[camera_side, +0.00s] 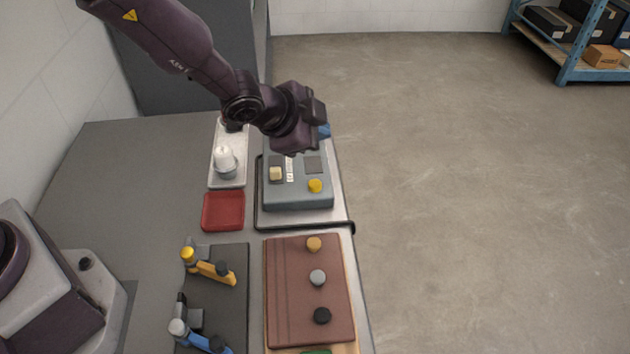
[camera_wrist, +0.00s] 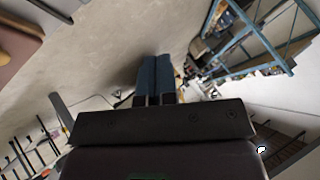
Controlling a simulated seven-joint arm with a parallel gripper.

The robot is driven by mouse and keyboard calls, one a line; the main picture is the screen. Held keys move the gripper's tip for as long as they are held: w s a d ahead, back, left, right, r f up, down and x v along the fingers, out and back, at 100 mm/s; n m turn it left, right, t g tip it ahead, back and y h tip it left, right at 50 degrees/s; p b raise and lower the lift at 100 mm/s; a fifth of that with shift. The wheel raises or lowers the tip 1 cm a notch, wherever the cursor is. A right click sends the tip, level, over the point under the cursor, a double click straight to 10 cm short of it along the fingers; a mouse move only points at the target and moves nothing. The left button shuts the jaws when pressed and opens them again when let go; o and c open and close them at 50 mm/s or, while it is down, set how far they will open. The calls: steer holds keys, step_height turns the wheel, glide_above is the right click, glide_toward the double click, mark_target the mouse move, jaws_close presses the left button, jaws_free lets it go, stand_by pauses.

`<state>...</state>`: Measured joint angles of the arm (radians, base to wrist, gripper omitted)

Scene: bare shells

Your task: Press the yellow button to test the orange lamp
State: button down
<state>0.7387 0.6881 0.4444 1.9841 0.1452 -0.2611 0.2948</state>
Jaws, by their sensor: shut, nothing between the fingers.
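The yellow button (camera_side: 315,186) is a round cap on the front right of a grey box (camera_side: 297,199), in the side view. My gripper (camera_side: 324,131) is above the back of this box, apart from the yellow button. Its blue fingers are shut and empty; they show together in the wrist view (camera_wrist: 155,80), pointing out over the floor. I cannot clearly identify an orange lamp. A small orange-tan round piece (camera_side: 314,243) sits on the brown board, and I cannot tell whether it is a lamp. My gripper hides the box's back part.
The brown board (camera_side: 280,320) also bears grey (camera_side: 318,277) and black (camera_side: 322,316) round pieces. Left are a red tray (camera_side: 222,211), a white bulb-like piece (camera_side: 225,158), and yellow (camera_side: 213,271) and blue (camera_side: 205,340) levered pieces. The table's left part is bare.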

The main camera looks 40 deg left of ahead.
mark_target(316, 186)
steer(key=shift+f, duration=0.15)
steer(key=shift+f, duration=4.3)
steer(key=shift+f, duration=0.1)
steer(key=shift+f, duration=0.3)
steer(key=shift+f, duration=0.45)
steer(key=shift+r, duration=0.85)
steer(key=shift+r, duration=0.1)
